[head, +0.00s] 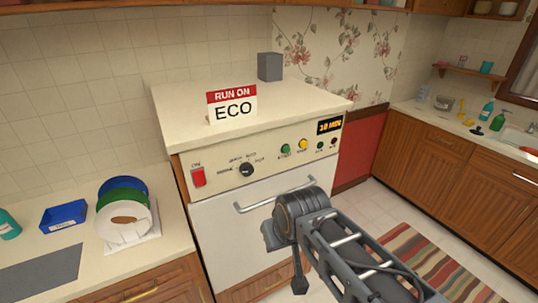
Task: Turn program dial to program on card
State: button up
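The program dial (246,170) is a round black knob on the cream control panel of the dishwasher-like appliance (225,215). Small labels ring it, too small to read surely, and I cannot tell which one it points to. The card (233,105) stands upright on the appliance top and reads "RUN ON ECO". My arm reaches in from the lower right, in front of the appliance door. My gripper (299,284) seems to hang below the arm's dark round joint, low and to the right of the dial, apart from it. Its fingers are too small to judge.
To the right are a green button (285,149), a yellow button (303,144) and an amber display (329,126) in minutes. A door handle (258,204) juts out below. Plates (122,222) stand on the left counter.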

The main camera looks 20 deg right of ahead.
aim_at(247, 169)
jog(key=u, duration=1.85)
jog(key=k, duration=0.35)
jog(key=z, duration=1.2)
